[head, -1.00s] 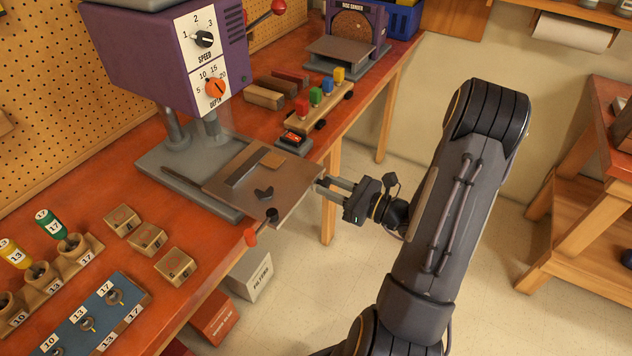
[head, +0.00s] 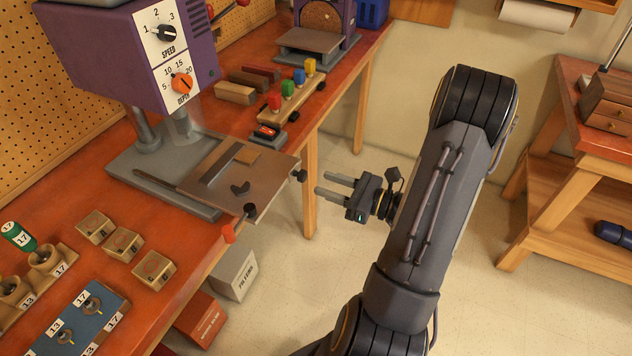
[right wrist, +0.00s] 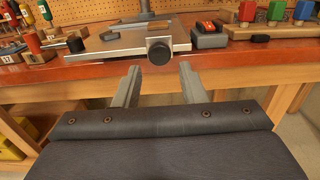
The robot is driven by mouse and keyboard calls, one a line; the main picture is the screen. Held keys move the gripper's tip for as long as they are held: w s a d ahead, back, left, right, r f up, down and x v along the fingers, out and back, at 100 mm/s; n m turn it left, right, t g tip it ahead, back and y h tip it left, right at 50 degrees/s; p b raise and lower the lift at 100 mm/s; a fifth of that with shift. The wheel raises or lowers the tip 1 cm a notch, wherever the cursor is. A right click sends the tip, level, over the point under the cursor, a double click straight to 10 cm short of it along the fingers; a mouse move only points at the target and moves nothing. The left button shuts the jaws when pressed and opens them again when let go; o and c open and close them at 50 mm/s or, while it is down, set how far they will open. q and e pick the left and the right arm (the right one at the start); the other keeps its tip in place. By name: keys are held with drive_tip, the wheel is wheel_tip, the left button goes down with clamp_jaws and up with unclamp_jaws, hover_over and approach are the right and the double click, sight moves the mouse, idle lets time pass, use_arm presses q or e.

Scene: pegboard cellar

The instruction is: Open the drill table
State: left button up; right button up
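The drill table (head: 262,186) is a brown-grey metal plate at the foot of the purple drill press (head: 140,50). It sticks out past the front edge of the workbench. A black round knob (head: 299,176) sits on its right edge, and the knob also shows in the right wrist view (right wrist: 159,51). My right gripper (head: 322,184) is open and empty. Its fingers point at the knob, with a small gap between. My left gripper is not in view.
A red switch box (head: 267,134) and a wooden toy truck with coloured pegs (head: 293,98) stand behind the table. Wooden blocks (head: 123,244) and a blue key board (head: 68,325) lie left. A grey filters box (head: 235,274) is under the bench. The floor right of the bench is clear.

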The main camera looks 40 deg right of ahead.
drive_tip(key=v, duration=0.3)
drive_tip(key=shift+w, duration=0.1)
idle(0.4)
drive_tip(key=a+r+n+g+y, duration=0.3)
drive_tip(key=a+n, duration=0.2)
drive_tip(key=a, duration=0.1)
drive_tip(key=a+r+n+g+y, duration=0.25)
drive_tip(key=a+n+g, duration=0.2)
drive_tip(key=a, duration=0.25)
drive_tip(key=s+a+n+g+h, duration=0.1)
drive_tip(key=s+a+n+h, duration=0.2)
drive_tip(key=n, duration=0.7)
drive_tip(key=s+a+r+n+g+h, duration=0.1)
drive_tip(key=s+a+n+h, duration=0.3)
drive_tip(key=n, duration=0.6)
drive_tip(key=shift+s+g+h, duration=0.65)
drive_tip(key=shift+s+h, duration=0.1)
drive_tip(key=shift+s, duration=0.35)
